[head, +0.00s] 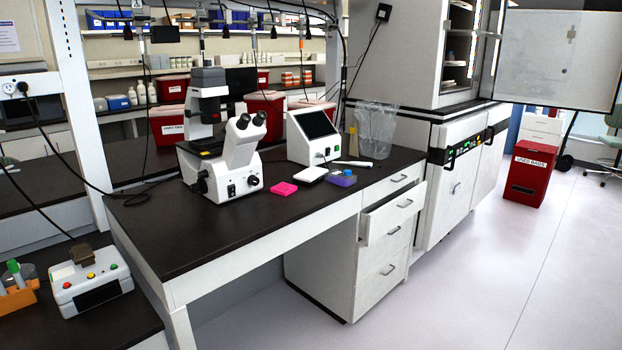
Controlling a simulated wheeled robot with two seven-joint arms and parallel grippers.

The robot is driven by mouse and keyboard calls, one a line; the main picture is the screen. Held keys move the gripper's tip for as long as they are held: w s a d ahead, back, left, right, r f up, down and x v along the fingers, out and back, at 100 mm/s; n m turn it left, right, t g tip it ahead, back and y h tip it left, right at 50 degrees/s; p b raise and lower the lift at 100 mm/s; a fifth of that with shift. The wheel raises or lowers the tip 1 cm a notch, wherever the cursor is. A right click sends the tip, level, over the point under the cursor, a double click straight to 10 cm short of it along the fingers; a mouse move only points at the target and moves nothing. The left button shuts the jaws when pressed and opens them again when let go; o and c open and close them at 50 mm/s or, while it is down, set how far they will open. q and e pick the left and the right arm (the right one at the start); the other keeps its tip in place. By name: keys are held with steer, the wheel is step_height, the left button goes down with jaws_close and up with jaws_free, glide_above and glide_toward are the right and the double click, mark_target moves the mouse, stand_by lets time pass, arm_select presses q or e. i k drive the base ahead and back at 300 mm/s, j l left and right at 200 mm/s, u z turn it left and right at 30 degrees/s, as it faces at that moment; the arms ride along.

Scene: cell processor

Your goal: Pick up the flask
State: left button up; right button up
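I cannot clearly make out which item is the flask. A small, narrow yellowish upright container (352,143) stands on the black bench (225,232) between the screen device and a clear bag-lined bin; it may be the flask, but it is too small to be sure. In front of it lies a low purple item (342,179) with a blue top, close to the bench's front edge. Neither of my grippers shows in the head view.
A drawer (393,213) below sticks out. The floor at right (480,270) is clear.

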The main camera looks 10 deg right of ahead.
mark_target(345, 179)
steer(key=i+l+u, duration=0.15)
steer(key=u, duration=0.15)
steer(key=i+l+u, duration=0.25)
steer(key=l, duration=0.15)
steer(key=i+l+u, duration=0.15)
steer(key=l, duration=0.35)
steer(key=i+l+u, duration=0.15)
steer(key=l, duration=0.35)
steer(key=l+u, duration=0.15)
steer(key=l, duration=0.35)
steer(key=i+l, duration=0.1)
steer(key=l, duration=0.4)
steer(key=i+l, duration=0.15)
steer(key=l, duration=0.3)
steer(key=i+l, duration=0.1)
steer(key=l, duration=0.4)
steer(key=i+l, duration=0.1)
steer(key=l, duration=0.4)
steer(key=i+l, duration=0.15)
steer(key=l, duration=0.3)
steer(key=i+l+u, duration=0.1)
steer(key=l, duration=0.4)
